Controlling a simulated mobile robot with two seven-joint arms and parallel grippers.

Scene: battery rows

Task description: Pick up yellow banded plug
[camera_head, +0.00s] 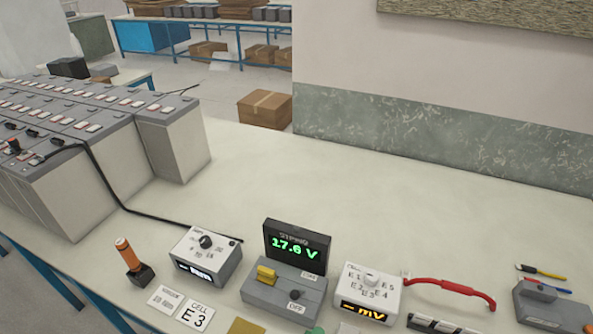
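No plug with a clear yellow band can be made out. At the right, a thin yellow lead (545,273) with a dark end lies next to a blue lead near a grey device; its details are too small to tell. An orange cylindrical handle (127,253) stands tilted in a small black block (140,276) at the left front of the table. A yellow lever (266,275) sits on a grey switch box (283,294). Neither of my grippers is in view.
Rows of grey batteries (178,150) fill the left, with a black cable running to a selector box (206,257). A display (297,247) reads 17.6 V. An mV meter (366,294) and red cable (448,285) stand right. The table's middle (290,185) is clear.

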